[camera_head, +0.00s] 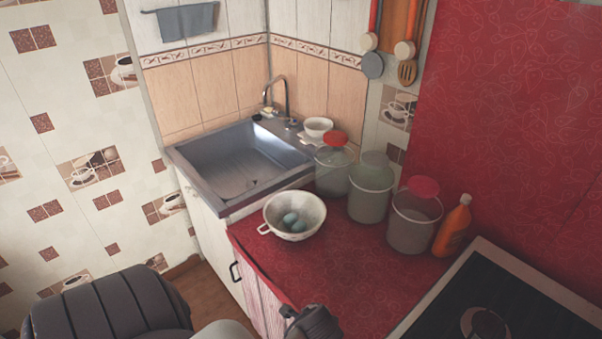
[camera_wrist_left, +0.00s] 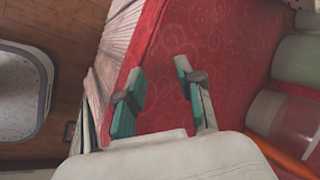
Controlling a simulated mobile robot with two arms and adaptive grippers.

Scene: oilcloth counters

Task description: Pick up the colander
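The colander (camera_head: 306,227) is a pale, round bowl with a loop handle at its left. It stands upright on the red counter (camera_head: 350,275), near the sink, and holds two bluish, egg-like things (camera_head: 292,221). My left gripper (camera_head: 312,322) is at the bottom of the head view, well in front of the colander and apart from it. The left wrist view shows the left gripper (camera_wrist_left: 163,95) open and empty, its teal-padded fingers apart over the red counter near its edge. The colander does not show in that view. My right gripper is in neither view.
Three lidded containers (camera_head: 333,172) (camera_head: 369,192) (camera_head: 412,225) line the counter behind and right of the colander. An orange bottle (camera_head: 452,228) and a dark stovetop (camera_head: 500,300) are further right. The sink (camera_head: 240,160) is behind left. Counter in front of the colander is clear.

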